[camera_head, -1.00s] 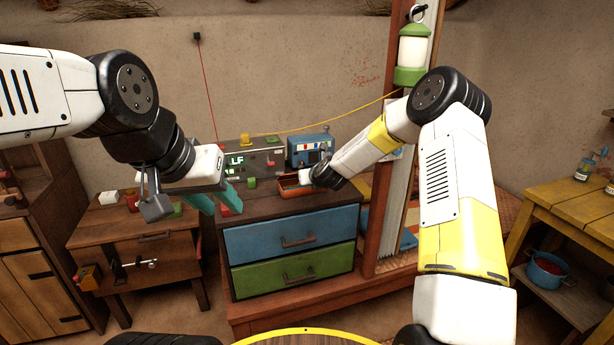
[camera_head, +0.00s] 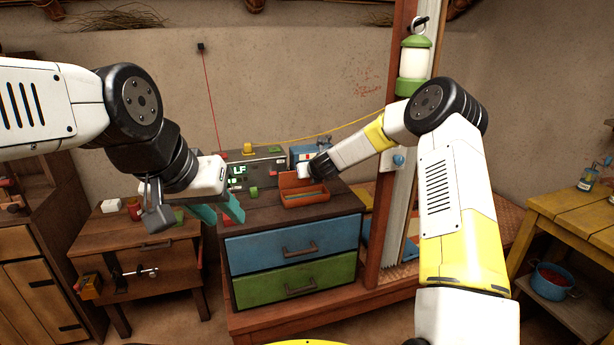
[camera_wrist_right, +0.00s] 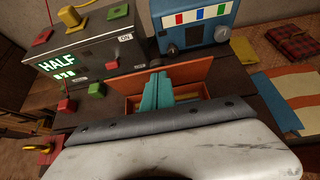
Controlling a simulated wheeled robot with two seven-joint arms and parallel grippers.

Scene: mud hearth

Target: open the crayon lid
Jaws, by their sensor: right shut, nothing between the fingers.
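The crayon box (camera_head: 304,200) is a small orange-brown open tray on top of the dresser. Its lid (camera_head: 288,181) stands raised at the back edge, and the lid also shows in the right wrist view (camera_wrist_right: 182,70). Contents inside the box are too small to tell apart. My right gripper has teal fingers (camera_wrist_right: 158,88) shut together, over the box and in front of the raised lid; whether they touch the lid I cannot tell. My left gripper (camera_head: 221,213) is open and empty, left of the dresser top and away from the box.
Behind the box stand a grey machine with a lit sign (camera_wrist_right: 90,50) and a blue device (camera_wrist_right: 195,22). A green block (camera_head: 254,192) lies left of the box. A wooden post (camera_head: 388,200) rises right of the dresser. The dresser's front top is clear.

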